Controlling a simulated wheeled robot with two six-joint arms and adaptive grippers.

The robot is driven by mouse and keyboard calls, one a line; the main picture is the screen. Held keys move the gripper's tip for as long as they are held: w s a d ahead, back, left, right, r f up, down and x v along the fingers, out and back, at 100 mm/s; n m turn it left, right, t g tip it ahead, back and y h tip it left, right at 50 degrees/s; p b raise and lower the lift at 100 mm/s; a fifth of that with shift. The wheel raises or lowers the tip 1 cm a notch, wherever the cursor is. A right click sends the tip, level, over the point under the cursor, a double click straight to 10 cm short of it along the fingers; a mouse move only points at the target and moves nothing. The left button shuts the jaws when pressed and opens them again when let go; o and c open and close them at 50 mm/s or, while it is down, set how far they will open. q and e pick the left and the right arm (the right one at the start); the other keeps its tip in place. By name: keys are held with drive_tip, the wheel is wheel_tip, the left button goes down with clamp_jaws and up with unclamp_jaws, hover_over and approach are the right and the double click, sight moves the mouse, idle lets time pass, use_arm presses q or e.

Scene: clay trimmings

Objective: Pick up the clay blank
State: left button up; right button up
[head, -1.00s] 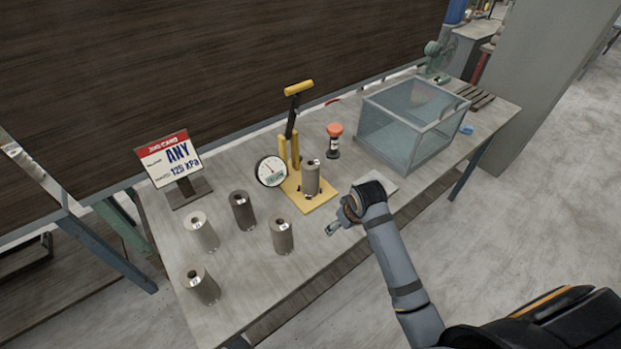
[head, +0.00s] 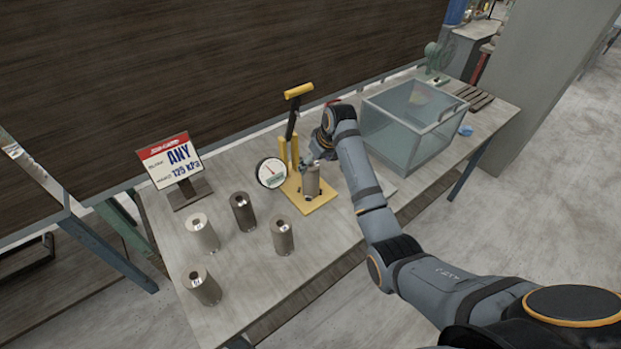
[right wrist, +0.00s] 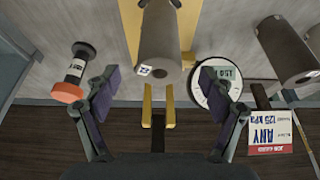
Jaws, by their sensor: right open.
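A grey-brown clay blank (head: 311,180), a cylinder with a white tag, stands upright on the yellow base of a press (head: 322,197). It also shows at the top middle of the right wrist view (right wrist: 164,42). My right gripper (head: 316,152) is just above and behind this blank in the head view. In the right wrist view my right gripper (right wrist: 160,84) is open, its fingers spread apart with nothing between them, and the blank lies ahead of the gap. Several similar cylinders, such as a dark one (head: 243,212) and a pale one (head: 202,232), stand left of the press. My left gripper is out of view.
A sign (head: 171,162) stands at the left. An orange-capped tool (right wrist: 75,74) is beside the right gripper. A clear box (head: 400,145) stands right of my arm.

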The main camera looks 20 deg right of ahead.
sight(312, 166)
drive_tip(key=p+x, duration=0.1)
drive_tip(key=x, duration=0.4)
drive_tip(key=shift+w+r+p, duration=0.1)
drive_tip(key=shift+w+p, duration=0.2)
drive_tip(key=shift+p, duration=0.05)
drive_tip(key=shift+w, duration=0.1)
drive_tip(key=c, duration=0.4)
clamp_jaws()
